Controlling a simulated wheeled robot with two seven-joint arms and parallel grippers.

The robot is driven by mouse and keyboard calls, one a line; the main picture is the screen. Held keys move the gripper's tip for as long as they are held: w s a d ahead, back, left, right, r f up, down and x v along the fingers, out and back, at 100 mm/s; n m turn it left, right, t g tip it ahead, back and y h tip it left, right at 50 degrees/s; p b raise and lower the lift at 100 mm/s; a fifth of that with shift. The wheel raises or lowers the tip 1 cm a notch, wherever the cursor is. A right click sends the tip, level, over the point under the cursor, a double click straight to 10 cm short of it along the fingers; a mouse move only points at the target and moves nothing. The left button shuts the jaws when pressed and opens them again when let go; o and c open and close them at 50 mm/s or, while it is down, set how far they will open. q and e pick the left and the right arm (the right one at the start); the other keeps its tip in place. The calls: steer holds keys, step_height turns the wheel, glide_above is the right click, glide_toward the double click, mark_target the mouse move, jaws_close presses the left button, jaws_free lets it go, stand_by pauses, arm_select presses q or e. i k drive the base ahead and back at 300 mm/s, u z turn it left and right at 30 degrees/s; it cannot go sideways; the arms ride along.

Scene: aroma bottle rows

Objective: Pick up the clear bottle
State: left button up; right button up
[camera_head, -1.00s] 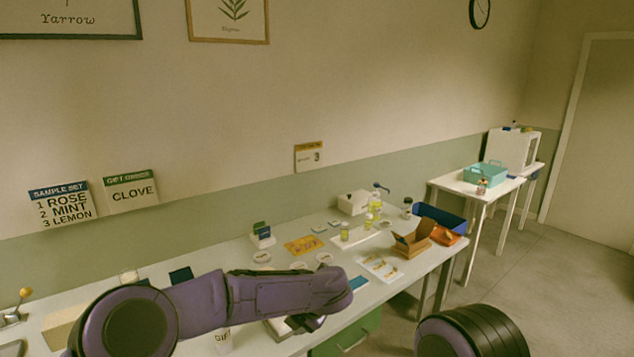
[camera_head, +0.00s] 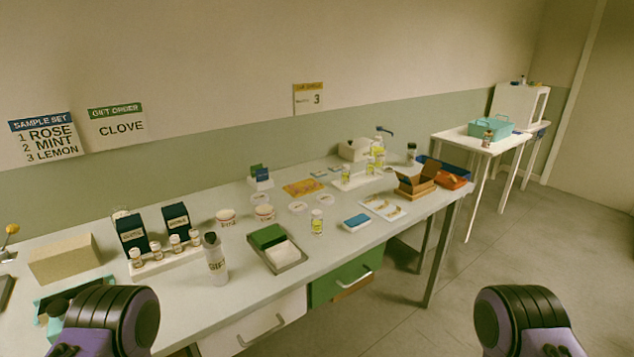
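A small see-through bottle with a yellow-green label and pale cap (camera_head: 317,222) stands upright and alone near the middle of the table. Similar yellow-labelled bottles (camera_head: 345,174) stand farther back on a white tray (camera_head: 352,184), some of them raised at its rear (camera_head: 377,150). I cannot tell which of them the task's clear bottle is. A taller pale bottle with a dark cap and "GIFT" lettering (camera_head: 216,260) stands nearer, on the left. Only purple and black parts of my arms show at the bottom corners. Neither gripper is in view, and nothing touches the bottles.
A tray with a green and white block (camera_head: 288,262) lies left of the lone bottle. A blue-and-white box (camera_head: 357,222) lies to its right. Small vials on a rack (camera_head: 167,262) and dark boxes (camera_head: 176,218) stand left. A brown open carton (camera_head: 416,184) is at right.

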mark_target(316, 225)
steer(key=k, duration=0.45)
steer(key=z, duration=0.9)
steer(key=i, duration=1)
steer(key=u, duration=0.15)
